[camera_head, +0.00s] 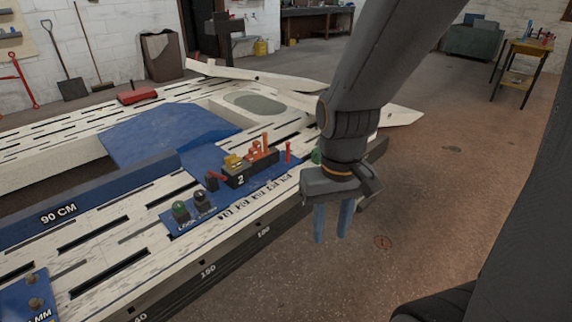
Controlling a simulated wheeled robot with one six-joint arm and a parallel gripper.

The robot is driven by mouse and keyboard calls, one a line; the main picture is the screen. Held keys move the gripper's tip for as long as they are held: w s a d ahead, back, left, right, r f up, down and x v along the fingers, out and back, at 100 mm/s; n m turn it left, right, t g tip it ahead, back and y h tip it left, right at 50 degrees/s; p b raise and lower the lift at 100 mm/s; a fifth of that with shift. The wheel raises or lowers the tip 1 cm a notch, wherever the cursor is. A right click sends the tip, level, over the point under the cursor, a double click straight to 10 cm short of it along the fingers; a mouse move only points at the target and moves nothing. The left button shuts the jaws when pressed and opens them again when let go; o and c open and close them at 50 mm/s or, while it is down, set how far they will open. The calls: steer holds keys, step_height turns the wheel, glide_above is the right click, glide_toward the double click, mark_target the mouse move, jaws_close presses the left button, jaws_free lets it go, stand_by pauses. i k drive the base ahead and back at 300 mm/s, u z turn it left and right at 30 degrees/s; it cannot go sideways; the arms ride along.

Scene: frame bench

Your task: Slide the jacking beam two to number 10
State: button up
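A dark block marked 2 (241,180), which I take for jacking beam two, sits on a blue plate (206,192) on the frame bench. A yellow part (233,162) and orange upright parts (259,150) stand on and beside it. A row of small printed numbers (256,199) runs along the bench edge in front of it; they are too small to read surely. My gripper (332,238) points down to the right of the block, past the bench's near edge and apart from it. Its two blue-grey fingers are parted with nothing between them.
A green knob (180,211) and a dark knob (201,199) stand left of the block, and a red pin (288,151) stands right of it. White ramp arms (398,115) jut out behind my arm. The brown floor on the right is mostly clear.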

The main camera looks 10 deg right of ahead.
mark_target(193, 130)
steer(key=z, duration=0.35)
steer(key=i, duration=0.95)
steer(key=u, duration=0.2)
